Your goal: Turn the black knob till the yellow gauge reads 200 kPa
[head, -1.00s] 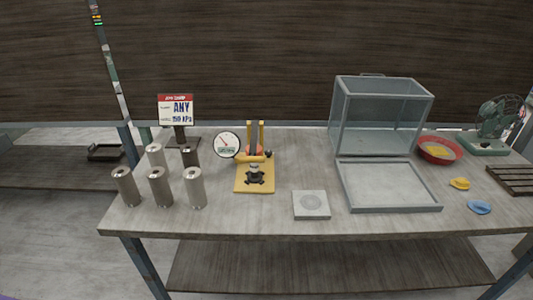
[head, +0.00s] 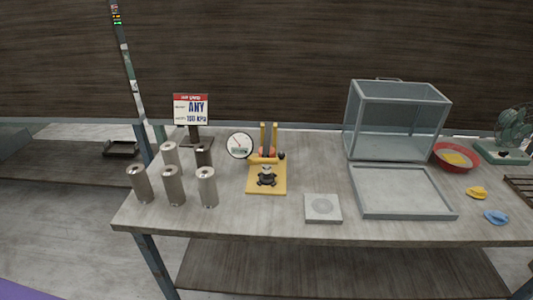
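A yellow device (head: 266,186) with two upright posts stands on the table left of centre. A round gauge with a white face (head: 240,146) is fixed at its left side. The needle is too small to read. A black knob (head: 282,155) sticks out at the device's right side. A dark star-shaped part (head: 267,178) with a metal top sits on the yellow base. Neither gripper is in view.
Several metal cylinders (head: 173,187) stand left of the device. A square plate (head: 322,209), a grey tray (head: 405,208) and a clear case (head: 398,120) are to the right. A red bowl (head: 456,157), a yellow piece (head: 477,192) and a blue piece (head: 496,217) lie farther right.

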